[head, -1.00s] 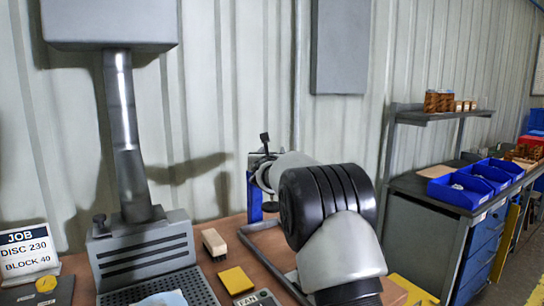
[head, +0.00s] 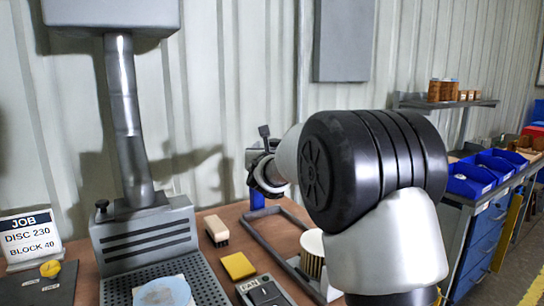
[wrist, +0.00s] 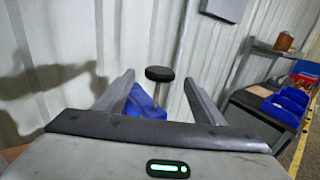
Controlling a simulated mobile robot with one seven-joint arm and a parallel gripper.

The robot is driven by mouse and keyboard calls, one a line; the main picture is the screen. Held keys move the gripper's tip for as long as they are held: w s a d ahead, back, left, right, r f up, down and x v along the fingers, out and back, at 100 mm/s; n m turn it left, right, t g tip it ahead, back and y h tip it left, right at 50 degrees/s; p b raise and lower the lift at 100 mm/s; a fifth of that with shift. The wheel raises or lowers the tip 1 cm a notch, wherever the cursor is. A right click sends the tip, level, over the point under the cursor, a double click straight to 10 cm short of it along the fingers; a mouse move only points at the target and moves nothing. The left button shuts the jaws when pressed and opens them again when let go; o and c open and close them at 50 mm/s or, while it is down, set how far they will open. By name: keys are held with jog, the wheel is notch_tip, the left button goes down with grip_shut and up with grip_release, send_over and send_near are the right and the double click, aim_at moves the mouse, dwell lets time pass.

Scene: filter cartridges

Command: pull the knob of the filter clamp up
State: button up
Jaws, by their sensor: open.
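In the wrist view the black round knob (wrist: 159,74) of the filter clamp stands upright on a thin metal stem above the blue clamp body (wrist: 146,108). My gripper (wrist: 158,79) is open, with one finger to each side of the knob in the picture. No contact shows, and I cannot tell the depth gap. In the head view part of the blue clamp body (head: 256,197) shows below my wrist; my arm hides much of the clamp. A filter cartridge (head: 312,243) with a white top and pleated sides is partly hidden behind my arm.
A brush (head: 216,230), a yellow pad (head: 238,265) and a dark switch box (head: 264,292) lie between. Blue bins (head: 470,180) are on another bench at right. The corrugated wall is close behind.

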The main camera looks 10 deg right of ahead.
jog(key=s+a, duration=0.1)
jog(key=s, duration=0.6)
jog(key=shift+s+a, duration=0.15)
jog(key=shift+a, duration=0.1)
jog(key=shift+d, duration=0.1)
